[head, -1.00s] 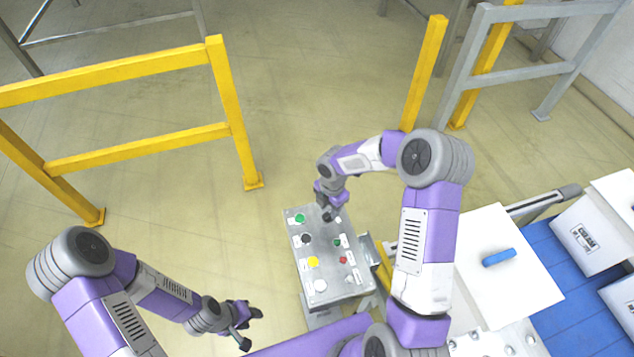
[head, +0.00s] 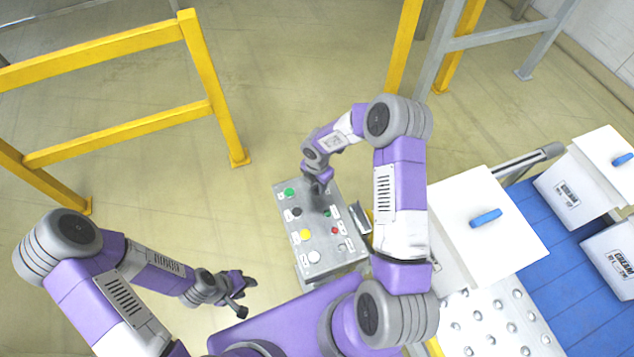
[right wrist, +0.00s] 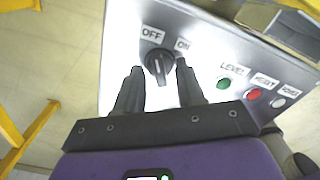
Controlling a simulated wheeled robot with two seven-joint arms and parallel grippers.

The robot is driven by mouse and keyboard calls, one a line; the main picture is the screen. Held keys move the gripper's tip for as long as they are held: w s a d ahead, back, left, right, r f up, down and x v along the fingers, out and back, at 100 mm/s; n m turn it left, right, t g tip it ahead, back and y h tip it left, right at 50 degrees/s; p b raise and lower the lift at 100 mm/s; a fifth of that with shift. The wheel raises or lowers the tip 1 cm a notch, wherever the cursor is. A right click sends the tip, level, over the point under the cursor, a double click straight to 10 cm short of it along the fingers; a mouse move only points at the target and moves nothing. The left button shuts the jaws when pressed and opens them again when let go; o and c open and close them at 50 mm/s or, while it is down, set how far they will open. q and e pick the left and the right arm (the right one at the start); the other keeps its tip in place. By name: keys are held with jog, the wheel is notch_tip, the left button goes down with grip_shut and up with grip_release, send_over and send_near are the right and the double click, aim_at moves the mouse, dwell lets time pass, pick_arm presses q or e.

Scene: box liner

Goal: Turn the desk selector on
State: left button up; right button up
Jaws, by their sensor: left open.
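The desk selector (right wrist: 158,64) is a round black knob on the grey control panel (head: 318,267). In the right wrist view, the OFF label (right wrist: 152,34) is above it and the ON label (right wrist: 183,45) above right. Its grip bar points up, toward OFF. My right gripper (right wrist: 159,70) is open, one finger on each side of the knob, with visible gaps; I cannot tell any contact. In the head view my right gripper (head: 320,200) hides the selector at the panel's far end. My left gripper (head: 243,294) is open and empty, left of the panel.
The panel also has green (head: 289,193), black (head: 296,212), yellow (head: 305,234) and white (head: 313,256) buttons, plus small lamps. A blue conveyor (head: 545,245) with white boxes (head: 567,192) is at right. Yellow rails (head: 115,125) stand behind left.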

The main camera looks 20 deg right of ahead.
jog(key=shift+c, duration=0.4)
grip_shut()
